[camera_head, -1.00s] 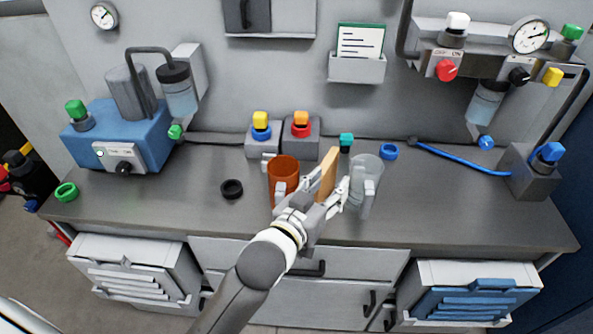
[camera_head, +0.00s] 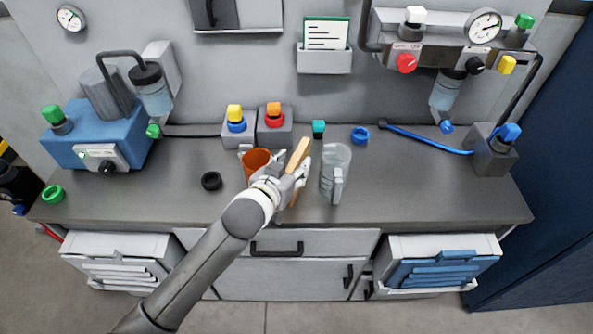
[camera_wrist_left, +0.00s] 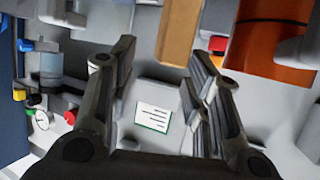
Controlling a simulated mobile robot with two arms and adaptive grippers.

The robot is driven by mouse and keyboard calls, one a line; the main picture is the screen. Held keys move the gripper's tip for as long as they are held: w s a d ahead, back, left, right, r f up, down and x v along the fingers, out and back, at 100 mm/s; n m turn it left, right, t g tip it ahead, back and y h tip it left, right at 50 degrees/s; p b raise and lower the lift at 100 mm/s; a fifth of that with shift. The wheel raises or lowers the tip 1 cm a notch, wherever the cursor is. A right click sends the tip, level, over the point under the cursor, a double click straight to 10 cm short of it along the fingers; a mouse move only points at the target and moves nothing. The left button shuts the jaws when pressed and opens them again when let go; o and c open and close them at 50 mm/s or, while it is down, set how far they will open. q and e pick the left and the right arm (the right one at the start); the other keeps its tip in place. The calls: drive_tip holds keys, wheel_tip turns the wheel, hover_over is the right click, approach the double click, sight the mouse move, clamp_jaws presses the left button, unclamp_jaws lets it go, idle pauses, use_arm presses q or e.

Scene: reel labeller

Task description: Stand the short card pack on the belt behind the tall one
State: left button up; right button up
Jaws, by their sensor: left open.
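No belt and no card pack can be made out in either view. A tan upright slab (camera_head: 299,155) stands on the grey bench between an orange mug (camera_head: 256,160) and a clear mug (camera_head: 335,160). My left gripper (camera_head: 283,176) is open at the near side of the slab and the orange mug, hiding part of both. In the left wrist view the two spread fingers (camera_wrist_left: 155,75) have nothing gripped between them. The slab (camera_wrist_left: 178,30) shows above the gap and the orange mug (camera_wrist_left: 265,50) to the right. My right gripper is not in view.
A black ring (camera_head: 211,181) lies left of the mugs. Two button boxes (camera_head: 273,132) and a blue ring (camera_head: 360,134) are behind. A blue pump unit (camera_head: 85,135) stands at left, a grey block (camera_head: 490,155) at right. Bench space right of the clear mug is free.

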sight(297, 159)
use_arm(q)
drive_tip(key=shift+p+x, duration=0.4)
drive_tip(key=shift+x, duration=0.55)
drive_tip(key=shift+a+f+p+x, duration=0.15)
drive_tip(key=shift+p+x, duration=0.05)
drive_tip(key=shift+x, duration=0.75)
drive_tip(key=shift+a+f+p+x, duration=0.1)
drive_tip(key=shift+a+p+x, duration=0.1)
drive_tip(key=shift+x, duration=0.75)
clamp_jaws()
